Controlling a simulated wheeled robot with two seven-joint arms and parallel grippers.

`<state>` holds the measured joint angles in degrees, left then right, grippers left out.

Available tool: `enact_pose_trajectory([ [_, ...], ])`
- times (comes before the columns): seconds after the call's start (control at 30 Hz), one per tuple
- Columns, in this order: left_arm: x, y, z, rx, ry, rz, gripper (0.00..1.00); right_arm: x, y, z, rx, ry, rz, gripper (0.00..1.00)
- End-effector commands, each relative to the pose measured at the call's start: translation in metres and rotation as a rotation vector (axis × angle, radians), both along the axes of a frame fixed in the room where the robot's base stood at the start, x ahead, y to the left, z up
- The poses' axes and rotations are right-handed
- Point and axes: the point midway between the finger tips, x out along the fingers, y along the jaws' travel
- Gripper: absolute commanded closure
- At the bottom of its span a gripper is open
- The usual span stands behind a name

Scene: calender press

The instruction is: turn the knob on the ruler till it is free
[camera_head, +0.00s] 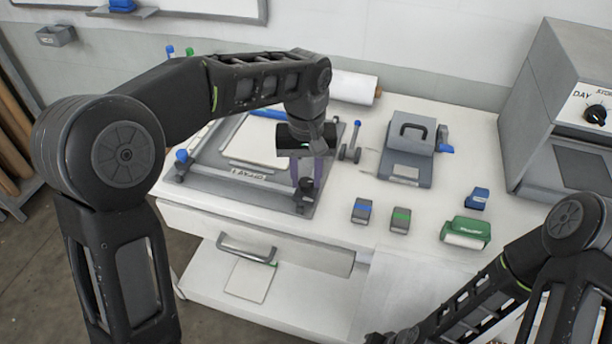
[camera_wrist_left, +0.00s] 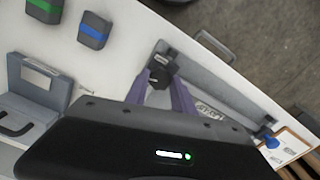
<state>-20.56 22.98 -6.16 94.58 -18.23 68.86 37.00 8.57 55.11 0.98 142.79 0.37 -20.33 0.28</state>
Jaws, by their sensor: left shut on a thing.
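The ruler is a long grey bar (camera_wrist_left: 225,97) along the front edge of the grey board (camera_head: 210,172). A dark knob (camera_wrist_left: 159,77) sits at one end of it, at the front right corner of the board in the head view. My left gripper (camera_head: 305,184) reaches down there, its purple fingers shut on the knob; it also shows in the left wrist view (camera_wrist_left: 162,84). The head view mostly hides the knob behind the fingers. A blue knob (camera_wrist_left: 271,142) is at the ruler's other end. Only a dark bit of my right gripper (camera_head: 393,338) shows at the bottom edge.
A grey press with a handle (camera_head: 408,140) stands right of the board. Small blue-striped (camera_head: 362,211) and green-striped (camera_head: 400,219) blocks and a green stamp-like block (camera_head: 466,232) lie on the white table. A drawer handle (camera_head: 247,250) juts out below the front edge.

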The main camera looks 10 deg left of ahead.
Motion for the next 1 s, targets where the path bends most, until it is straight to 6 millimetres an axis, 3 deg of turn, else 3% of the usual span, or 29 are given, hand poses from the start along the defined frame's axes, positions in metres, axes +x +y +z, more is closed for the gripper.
enact_pose_trajectory([
  [1.0, 0.0003, -0.0003, 0.0009, -0.001, -0.001, 0.959, 1.0, 0.0005, 0.0001, -0.0025, 0.001, -0.001, 0.001, 0.64],
])
